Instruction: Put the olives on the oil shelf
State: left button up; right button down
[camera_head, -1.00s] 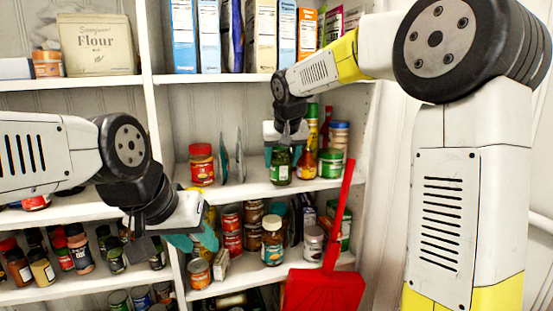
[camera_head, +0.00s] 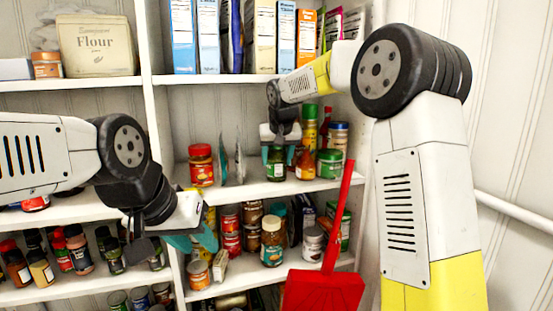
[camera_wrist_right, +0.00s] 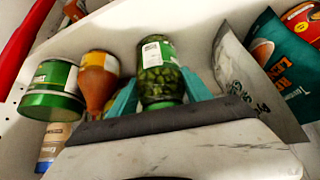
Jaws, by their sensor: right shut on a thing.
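The olives are a glass jar of green olives (camera_head: 275,168) with a pale label, clear in the right wrist view (camera_wrist_right: 160,78). My right gripper (camera_head: 278,156) is shut on the jar, with a teal finger on each side of it.
A red-lidded jar (camera_head: 201,168) and upright packets (camera_head: 232,165) stand left of the olives. A green tin (camera_head: 329,162) stands at right. A red dustpan (camera_head: 325,290) with a long handle rises in front of the lower shelf. Bare shelf shows along the front edge.

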jog(key=shift+c, duration=2.3)
grip_release()
jog(key=shift+f, duration=0.1)
jog(key=v, duration=1.2)
jog(key=s+d+f, duration=0.2)
jog(key=s+d, duration=0.7)
jog(key=s, duration=0.5)
jog(key=s+d+f, duration=0.2)
jog(key=s+f, duration=0.4)
jog(key=s, duration=0.2)
jog(key=s+d+f+m+y, duration=0.1)
jog(key=s+d+f, duration=0.1)
jog(key=s+f, duration=0.4)
jog(key=s, duration=0.3)
